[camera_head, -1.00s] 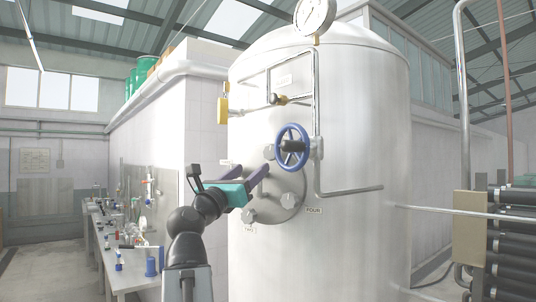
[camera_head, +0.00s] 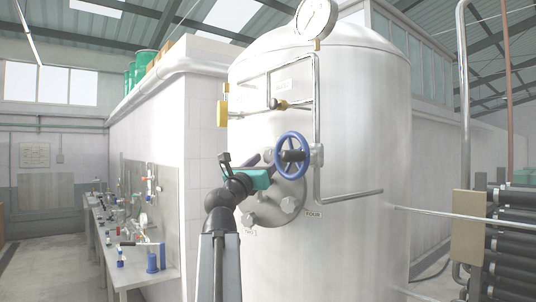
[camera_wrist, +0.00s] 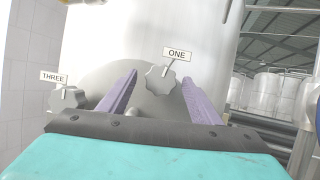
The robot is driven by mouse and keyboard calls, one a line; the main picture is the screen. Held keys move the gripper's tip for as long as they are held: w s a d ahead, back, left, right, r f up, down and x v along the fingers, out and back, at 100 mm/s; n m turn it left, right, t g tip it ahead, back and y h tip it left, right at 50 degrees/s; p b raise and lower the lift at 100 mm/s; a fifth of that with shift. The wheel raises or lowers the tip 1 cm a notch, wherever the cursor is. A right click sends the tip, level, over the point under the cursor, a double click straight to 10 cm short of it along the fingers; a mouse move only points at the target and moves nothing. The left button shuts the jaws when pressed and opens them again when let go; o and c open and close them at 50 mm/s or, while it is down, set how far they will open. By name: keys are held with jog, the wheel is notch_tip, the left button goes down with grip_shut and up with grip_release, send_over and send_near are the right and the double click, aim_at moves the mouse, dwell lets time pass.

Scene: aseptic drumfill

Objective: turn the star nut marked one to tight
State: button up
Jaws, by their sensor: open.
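The star nut marked one (camera_wrist: 160,80) is a grey lobed knob on the round cover plate (camera_wrist: 97,77). Its white ONE label (camera_wrist: 177,54) stands just above it. In the wrist view the nut lies between the tips of my gripper's two purple fingers, beyond them, with visible gaps on both sides. My gripper (camera_wrist: 160,77) is open and empty. In the head view its teal body (camera_head: 260,179) is in front of the tank's cover plate (camera_head: 270,211), left of the blue handwheel. I cannot tell there which nut is number one.
The blue handwheel (camera_head: 292,155) juts out close to my gripper's right. Another star nut, marked THREE (camera_wrist: 67,99), sits at left in the wrist view. Lower nuts (camera_head: 289,204) show below my gripper. A metal pipe (camera_head: 317,130) runs right of the wheel. A cluttered bench (camera_head: 165,263) stands left.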

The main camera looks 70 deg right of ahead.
jog(key=shift+x, duration=1.1)
jog(key=shift+f, duration=0.1)
